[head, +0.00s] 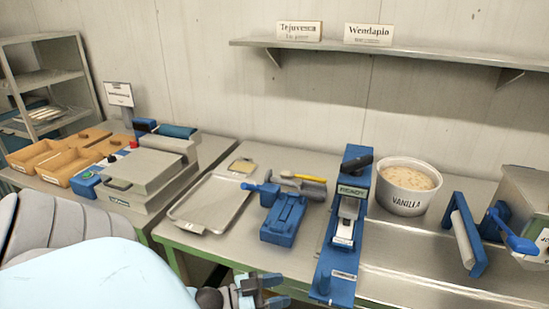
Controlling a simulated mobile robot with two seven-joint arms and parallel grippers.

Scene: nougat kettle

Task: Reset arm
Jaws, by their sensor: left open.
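My left gripper (276,291) shows at the bottom edge of the head view, below the front edge of the metal table (210,250). Its dark fingers are apart, with nothing visible between them. It is clear of the things on the table, and part of it is cut off by the frame edge. My right gripper is not in view.
On the table are a metal tray (215,205), a blue holder (284,222), a tall blue stand marked READY (338,255), a VANILLA tub (405,190) and a blue roller frame (465,240). A press (145,170) and wooden bins (65,165) stand left.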

